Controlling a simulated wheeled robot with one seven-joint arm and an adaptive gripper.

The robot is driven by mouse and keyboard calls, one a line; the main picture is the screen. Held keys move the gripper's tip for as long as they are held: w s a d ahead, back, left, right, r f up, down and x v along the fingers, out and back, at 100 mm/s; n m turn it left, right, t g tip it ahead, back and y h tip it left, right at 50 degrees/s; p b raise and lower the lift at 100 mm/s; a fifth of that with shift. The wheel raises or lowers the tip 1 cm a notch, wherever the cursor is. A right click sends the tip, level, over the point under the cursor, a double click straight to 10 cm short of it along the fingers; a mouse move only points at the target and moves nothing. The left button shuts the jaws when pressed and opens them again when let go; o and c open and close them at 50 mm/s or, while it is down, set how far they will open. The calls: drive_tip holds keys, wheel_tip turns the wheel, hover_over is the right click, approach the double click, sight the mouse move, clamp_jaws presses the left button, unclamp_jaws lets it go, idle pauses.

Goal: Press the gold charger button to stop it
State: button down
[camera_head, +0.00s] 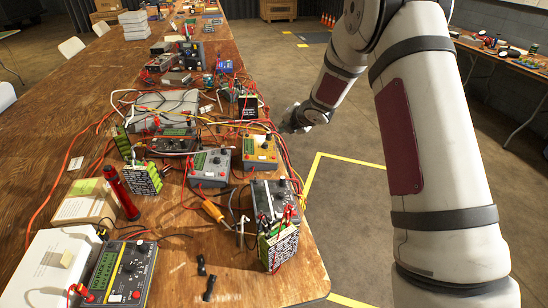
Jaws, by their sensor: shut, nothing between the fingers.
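The gold charger (260,147) sits on the wooden table near its right edge, with a gold-yellow top panel and a grey body. Small controls show on its panel, but they are too small to tell which is the button. My gripper (287,126) is at the table's right edge, beyond and a little right of the gold charger, apart from it. It is small and partly hidden by my wrist; it looks shut and empty.
A grey charger (209,167) stands just left of the gold one. Another charger (275,203) with battery packs (279,247) is in front. Red and black cables lie around them. Floor right of the table (350,200) is clear.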

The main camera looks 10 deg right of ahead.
drive_tip(key=b, duration=0.7)
approach(273, 152)
drive_tip(key=w, duration=0.3)
drive_tip(key=shift+w+a+f+b, duration=0.15)
drive_tip(key=shift+a+f+b, duration=0.3)
drive_tip(key=shift+f+b, duration=0.3)
drive_tip(key=shift+f, duration=0.25)
drive_tip(key=shift+f+b, duration=0.25)
drive_tip(key=shift+b, duration=0.2)
drive_tip(key=shift+a+f+b, duration=0.15)
drive_tip(key=shift+f+b, duration=0.25)
drive_tip(key=shift+b, duration=0.15)
idle(0.9)
idle(0.3)
drive_tip(key=shift+r+p, duration=0.65)
drive_tip(key=shift+r, duration=0.15)
